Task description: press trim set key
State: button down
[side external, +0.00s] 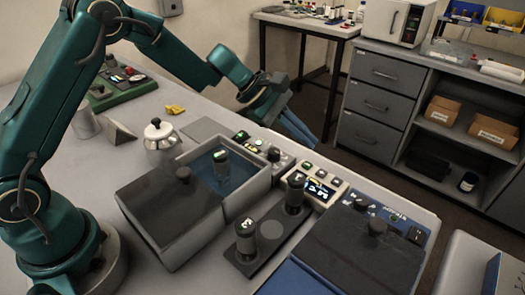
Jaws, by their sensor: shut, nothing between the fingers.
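My gripper (308,143) is shut and empty. Its blue fingers point down and to the right, and their tips appear above and behind the small control panels. One panel (322,200) has a lit display and a row of pale keys (321,174) along its far edge. Another panel (281,161) to its left has dark knobs or buttons and green lights. The labels are too small to read, so I cannot tell which key is trim set. I cannot tell the exact height of the fingertips above the table; they do not visibly touch a key.
An open grey box (262,185) holds a numbered cylinder (221,168); its dark lid (168,208) has a knob. A blue machine (405,225) with a dark lid is at right. A moka pot (158,136) stands left.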

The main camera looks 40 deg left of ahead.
jog(key=shift+r, duration=1.05)
jog(key=shift+r, duration=0.1)
notch_tip(320, 180, up, 4)
send_over(302, 165)
jog(key=s+r+m+t+y, duration=0.1)
jog(key=s+r+m, duration=0.6)
jog(key=s+r, duration=0.3)
jog(key=s+a+f+m+y, duration=0.3)
jog(key=s+a+f+m, duration=0.1)
jog(key=s, duration=0.4)
jog(key=s+a+f+m+y, duration=0.3)
jog(key=s+a+f+m, duration=0.1)
jog(key=s, duration=0.4)
jog(key=shift+s+a+f+m+g, duration=0.25)
jog(key=shift+s+a+m+g, duration=0.15)
jog(key=shift+a+m, duration=0.3)
